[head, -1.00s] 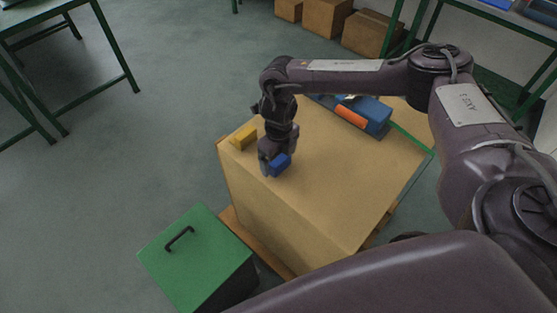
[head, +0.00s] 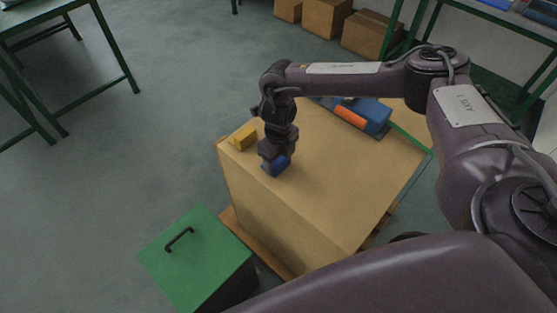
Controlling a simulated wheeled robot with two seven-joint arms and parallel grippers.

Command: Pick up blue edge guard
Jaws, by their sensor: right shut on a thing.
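The blue edge guard (head: 275,168) is a small blue block at the left part of the top of a large cardboard box (head: 330,190). My right gripper (head: 274,160) points down over it and is shut on it. The fingers hide part of the guard. I cannot tell whether the guard still touches the box top. My left gripper is not in view.
A yellow block (head: 243,136) lies on the box close to the gripper. A blue thing with an orange part (head: 351,117) lies at the box's back edge. A green-lidded bin (head: 197,255) stands at the front left. Tables and cartons stand farther back.

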